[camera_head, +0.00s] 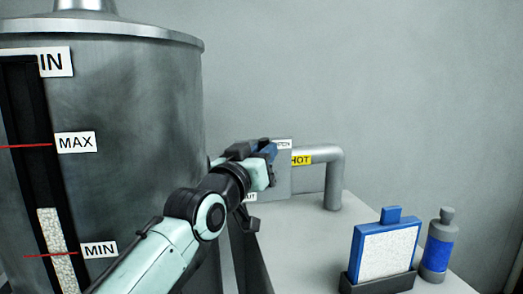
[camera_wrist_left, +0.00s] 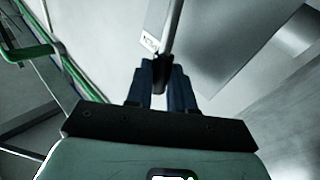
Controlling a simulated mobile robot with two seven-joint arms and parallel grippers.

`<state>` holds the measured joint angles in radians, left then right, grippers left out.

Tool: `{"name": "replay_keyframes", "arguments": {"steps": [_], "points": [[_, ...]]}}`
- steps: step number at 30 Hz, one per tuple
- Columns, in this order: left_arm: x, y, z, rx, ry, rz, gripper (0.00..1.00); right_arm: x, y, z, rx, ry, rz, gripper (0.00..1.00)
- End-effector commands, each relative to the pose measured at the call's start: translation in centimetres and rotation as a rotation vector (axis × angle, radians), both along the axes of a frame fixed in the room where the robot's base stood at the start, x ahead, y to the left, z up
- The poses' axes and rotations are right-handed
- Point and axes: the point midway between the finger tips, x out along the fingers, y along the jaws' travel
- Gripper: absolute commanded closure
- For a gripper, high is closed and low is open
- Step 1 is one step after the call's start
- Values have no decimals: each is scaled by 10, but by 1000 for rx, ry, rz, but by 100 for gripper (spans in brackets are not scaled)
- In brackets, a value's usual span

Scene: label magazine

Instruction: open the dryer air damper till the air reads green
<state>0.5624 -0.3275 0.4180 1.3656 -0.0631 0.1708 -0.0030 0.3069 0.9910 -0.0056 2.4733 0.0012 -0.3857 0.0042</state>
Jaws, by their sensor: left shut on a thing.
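The damper's grey plate (camera_head: 283,180) stands behind my left gripper, at the pipe. A small white label is at its top, and another, ending in "UT", is partly hidden at its lower left. My left gripper (camera_head: 268,150) hides most of the damper handle. In the left wrist view the blue fingers (camera_wrist_left: 161,80) are shut on the dark handle end (camera_wrist_left: 162,68) of a grey lever (camera_wrist_left: 173,30). No green air reading is visible. My right gripper is not in view.
A large metal hopper (camera_head: 140,110) with a level window fills the left. A blue-framed panel (camera_head: 386,250) and a grey-blue bottle (camera_head: 438,250) stand on the bench at right.

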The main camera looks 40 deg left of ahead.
Motion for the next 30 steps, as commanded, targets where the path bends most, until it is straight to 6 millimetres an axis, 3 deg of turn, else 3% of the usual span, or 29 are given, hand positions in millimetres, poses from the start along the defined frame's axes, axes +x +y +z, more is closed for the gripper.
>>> {"name": "replay_keyframes", "arguments": {"steps": [5, 6, 7, 8, 20, 30], "points": [[0, 1, -1, -7, -5, 0, 100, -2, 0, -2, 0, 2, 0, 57], [0, 1, -1, -8, -5, 0, 65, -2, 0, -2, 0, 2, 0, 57], [0, 1, -1, -7, -5, 1, 55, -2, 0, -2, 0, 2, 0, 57], [0, 1, -1, -7, -5, 1, 52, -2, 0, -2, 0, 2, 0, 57], [-9, -2, -3, -4, -4, 0, 52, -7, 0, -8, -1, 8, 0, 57], [-78, -18, -16, -5, -6, 0, 52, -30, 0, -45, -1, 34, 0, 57]]}}
